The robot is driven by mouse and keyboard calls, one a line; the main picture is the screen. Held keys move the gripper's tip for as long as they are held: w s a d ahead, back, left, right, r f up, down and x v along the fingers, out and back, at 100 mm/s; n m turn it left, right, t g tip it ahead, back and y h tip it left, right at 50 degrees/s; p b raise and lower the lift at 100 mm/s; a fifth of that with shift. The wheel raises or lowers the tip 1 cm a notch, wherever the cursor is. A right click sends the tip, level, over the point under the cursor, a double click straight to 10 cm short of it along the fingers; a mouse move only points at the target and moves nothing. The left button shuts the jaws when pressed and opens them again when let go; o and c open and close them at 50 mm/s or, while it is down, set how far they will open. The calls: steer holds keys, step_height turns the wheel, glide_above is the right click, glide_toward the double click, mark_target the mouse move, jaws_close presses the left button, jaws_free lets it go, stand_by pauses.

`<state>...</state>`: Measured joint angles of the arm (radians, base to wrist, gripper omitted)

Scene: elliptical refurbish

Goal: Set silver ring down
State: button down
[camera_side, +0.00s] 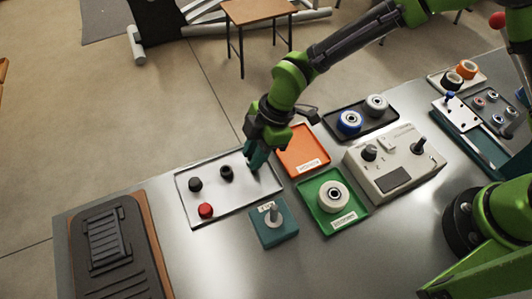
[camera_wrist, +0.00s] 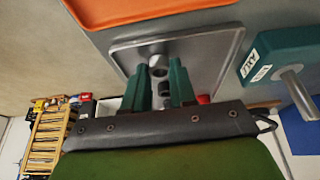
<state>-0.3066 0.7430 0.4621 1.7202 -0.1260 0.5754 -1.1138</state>
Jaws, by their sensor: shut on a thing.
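My gripper (camera_side: 257,160) points down over the right part of a flat silver tray (camera_side: 236,205). In the wrist view its two teal fingers (camera_wrist: 160,66) are shut on a small round silver piece, which I take to be the silver ring (camera_wrist: 157,73). The fingers hide most of it, and I cannot tell whether it touches the tray. In the side view the fingers hide the ring. The tray also holds two black pieces (camera_side: 195,184) and a red one (camera_side: 205,210) to the left of my gripper.
A teal block with an upright post (camera_side: 273,215) stands right of the tray. An orange tray (camera_side: 298,145), a green tray with a white wheel (camera_side: 333,196) and a beige control box (camera_side: 393,165) lie further right. A dark treaded pedal (camera_side: 108,240) lies left.

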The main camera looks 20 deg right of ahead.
steer(key=c, duration=0.9)
jaws_free()
steer(key=shift+f, duration=0.1)
steer(key=v, duration=1.2)
steer(key=s+d+r+m+t+h, duration=0.1)
steer(key=s+d+r+m+t, duration=0.1)
steer(key=d+r+m, duration=0.45)
steer(key=s+d+r+m+t+h, duration=0.1)
steer(key=d+r+m+t, duration=0.2)
steer(key=d, duration=0.7)
steer(key=shift+s+d+r+m+t, duration=0.35)
steer(key=shift+s+d+r+m, duration=0.15)
steer(key=shift+s+d+m, duration=1.4)
steer(key=shift+s+d+r+m+t, duration=0.45)
steer(key=shift+s+d+m, duration=0.9)
steer(key=shift+m, duration=1)
steer(key=shift+s+d+r+m+t, duration=0.3)
steer(key=shift+s+d+r+m, duration=0.2)
steer(key=shift+s+d+m, duration=1.15)
steer(key=shift+w+d+m, duration=0.3)
steer(key=shift+w+m, duration=0.05)
steer(key=shift+w, duration=0.1)
